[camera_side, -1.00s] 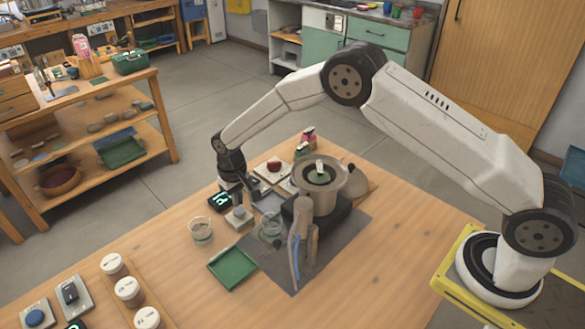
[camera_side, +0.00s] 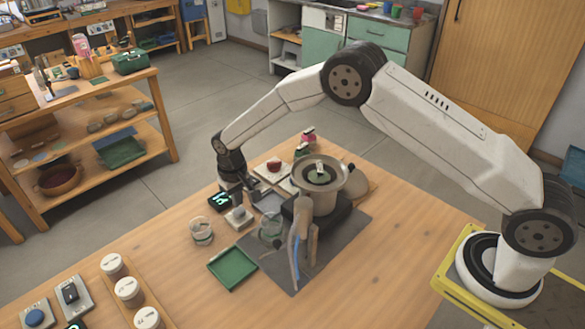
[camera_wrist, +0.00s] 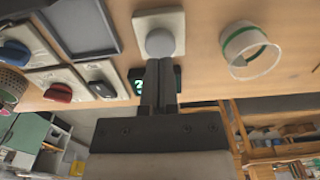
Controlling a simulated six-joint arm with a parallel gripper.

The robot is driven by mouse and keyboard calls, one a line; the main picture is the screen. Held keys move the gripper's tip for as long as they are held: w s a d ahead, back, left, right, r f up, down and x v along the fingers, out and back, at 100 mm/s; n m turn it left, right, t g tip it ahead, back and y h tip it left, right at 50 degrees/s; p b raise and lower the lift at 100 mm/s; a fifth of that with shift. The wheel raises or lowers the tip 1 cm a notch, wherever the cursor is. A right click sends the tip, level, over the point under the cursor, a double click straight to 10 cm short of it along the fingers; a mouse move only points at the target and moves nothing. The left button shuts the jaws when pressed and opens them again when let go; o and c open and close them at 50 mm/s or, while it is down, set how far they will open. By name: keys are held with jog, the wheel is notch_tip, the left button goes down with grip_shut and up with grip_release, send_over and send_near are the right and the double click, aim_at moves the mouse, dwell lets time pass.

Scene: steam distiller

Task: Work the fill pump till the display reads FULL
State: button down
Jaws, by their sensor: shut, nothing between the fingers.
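The likely fill pump is a grey round knob on a pale square plate (camera_side: 238,217), left of the distiller. In the wrist view the knob (camera_wrist: 160,43) stands right at my fingertips. My gripper (camera_wrist: 160,63) is shut and empty, its fingers together at the knob's edge; I cannot tell whether they touch it. In the side view my gripper (camera_side: 244,200) is low beside the knob. The small black display (camera_side: 219,201) has lit cyan characters too small to read surely. In the wrist view my fingers partly hide the display (camera_wrist: 138,85).
The distiller pot (camera_side: 319,190) stands right of my gripper. A glass cup (camera_side: 201,231) is left of the knob, a glass beaker (camera_side: 270,226) right of it. A green tray (camera_side: 232,267) lies in front. Plates with red (camera_wrist: 56,92) and dark knobs are nearby.

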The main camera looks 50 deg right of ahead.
aim_at(239, 210)
jog(key=shift+f, duration=0.2)
jog(key=shift+f, duration=0.35)
jog(key=shift+f, duration=0.35)
jog(key=shift+f, duration=0.75)
jog(key=shift+r, duration=0.1)
dwell(0.3)
jog(key=shift+r, duration=2.6)
jog(key=shift+r, duration=0.1)
